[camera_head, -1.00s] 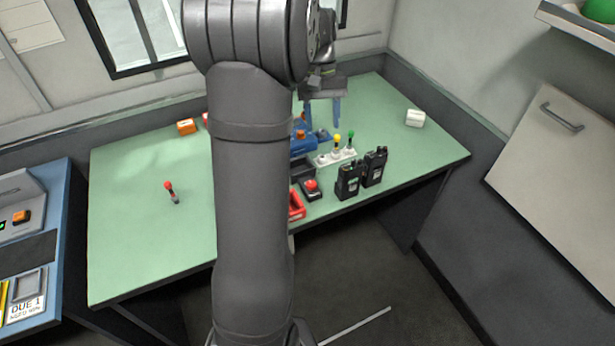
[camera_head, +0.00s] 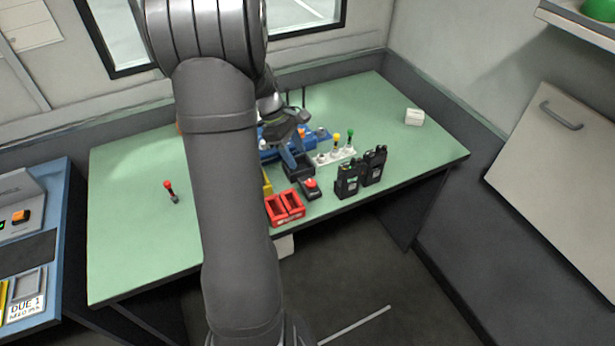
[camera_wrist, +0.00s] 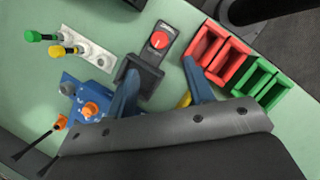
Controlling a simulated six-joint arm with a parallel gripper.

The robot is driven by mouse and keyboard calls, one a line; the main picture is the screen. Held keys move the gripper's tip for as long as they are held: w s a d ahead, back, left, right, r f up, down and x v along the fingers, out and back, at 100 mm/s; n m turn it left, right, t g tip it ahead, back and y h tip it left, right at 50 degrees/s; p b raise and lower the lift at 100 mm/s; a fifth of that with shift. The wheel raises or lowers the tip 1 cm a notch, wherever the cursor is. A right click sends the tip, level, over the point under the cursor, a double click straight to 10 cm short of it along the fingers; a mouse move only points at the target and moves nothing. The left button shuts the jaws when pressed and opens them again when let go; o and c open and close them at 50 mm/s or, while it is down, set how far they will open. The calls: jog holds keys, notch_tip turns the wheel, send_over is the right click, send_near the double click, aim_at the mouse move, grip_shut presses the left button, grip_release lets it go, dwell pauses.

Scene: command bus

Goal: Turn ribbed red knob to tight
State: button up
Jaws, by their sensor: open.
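The red knob (camera_head: 311,183) sits on a small dark base near the front edge of the green bench. It also shows in the wrist view (camera_wrist: 159,40), round and with a pale mark on its face; its ribs are too small to make out. My gripper (camera_head: 298,163) is open and empty, above the bench and behind the knob, over a dark open tray (camera_head: 306,171). In the wrist view, the two blue fingers of my gripper (camera_wrist: 160,72) are spread apart, with the knob beyond their tips.
Red bins (camera_head: 285,207) stand left of the knob, with green bins (camera_wrist: 261,82) beside them. Two black radios (camera_head: 361,174) stand to its right. A white strip with yellow and green levers (camera_head: 337,155) and a blue block with orange caps (camera_wrist: 88,108) are close by.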

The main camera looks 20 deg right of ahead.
aim_at(310, 182)
jog(key=x, duration=0.9)
jog(key=shift+s+d+f, duration=0.1)
jog(key=shift+f, duration=0.2)
jog(key=shift+c, duration=0.5)
jog(key=c, duration=0.9)
